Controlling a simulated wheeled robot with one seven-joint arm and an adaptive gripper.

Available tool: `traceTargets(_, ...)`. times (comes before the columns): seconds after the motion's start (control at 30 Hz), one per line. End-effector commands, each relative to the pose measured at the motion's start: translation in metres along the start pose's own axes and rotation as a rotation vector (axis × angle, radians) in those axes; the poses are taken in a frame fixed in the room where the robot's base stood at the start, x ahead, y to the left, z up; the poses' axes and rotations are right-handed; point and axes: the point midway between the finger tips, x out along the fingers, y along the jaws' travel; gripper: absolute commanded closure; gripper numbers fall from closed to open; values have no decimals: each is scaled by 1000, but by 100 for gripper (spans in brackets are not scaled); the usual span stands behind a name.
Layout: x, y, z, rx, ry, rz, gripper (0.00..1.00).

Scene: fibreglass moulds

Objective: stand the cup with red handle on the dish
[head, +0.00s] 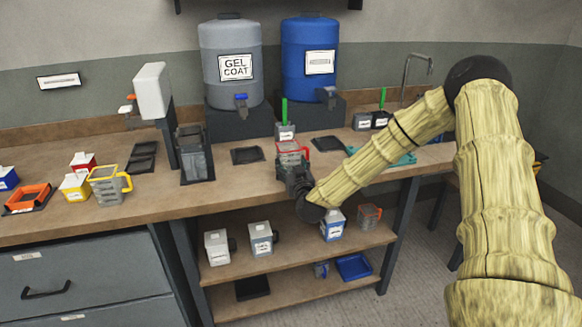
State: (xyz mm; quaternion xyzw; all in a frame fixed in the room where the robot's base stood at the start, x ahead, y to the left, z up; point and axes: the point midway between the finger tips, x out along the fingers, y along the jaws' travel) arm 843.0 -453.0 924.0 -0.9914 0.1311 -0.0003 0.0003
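A clear cup with red edging (292,151), likely the red-handled cup, is at the front middle of the bench. My gripper (291,170) is right at it and overlaps its near side. The fingers are dark and partly hide the cup, so I cannot tell whether they are closed on it or whether it touches the bench. Flat black square dishes lie on the bench: one to the left of the cup (247,155) and one to the right (327,143). Both look empty. I cannot tell which dish is meant.
A grey dispenser (193,154) stands left of the left dish. A clear cup with a yellow handle (108,186) and an orange tray (27,198) are further left. Gel coat drums (230,62) stand behind. A reddish cup (369,216) is on the shelf below.

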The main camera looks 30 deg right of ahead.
Motion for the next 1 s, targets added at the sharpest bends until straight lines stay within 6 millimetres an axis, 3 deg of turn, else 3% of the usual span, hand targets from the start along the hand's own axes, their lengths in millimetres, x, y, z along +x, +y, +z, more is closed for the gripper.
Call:
traceTargets(0.03,0,0,0,0,-1,0,27)
traceTargets(0.1,0,0,0,0,-1,0,14)
traceTargets(0.13,0,0,0,0,-1,0,13)
traceTargets(0.57,-1,0,-3,1,-1,0,13)
traceTargets(0.77,-28,0,-2,2,-1,-1,13)
traceTargets(1.0,-72,0,-2,1,-1,-1,13)
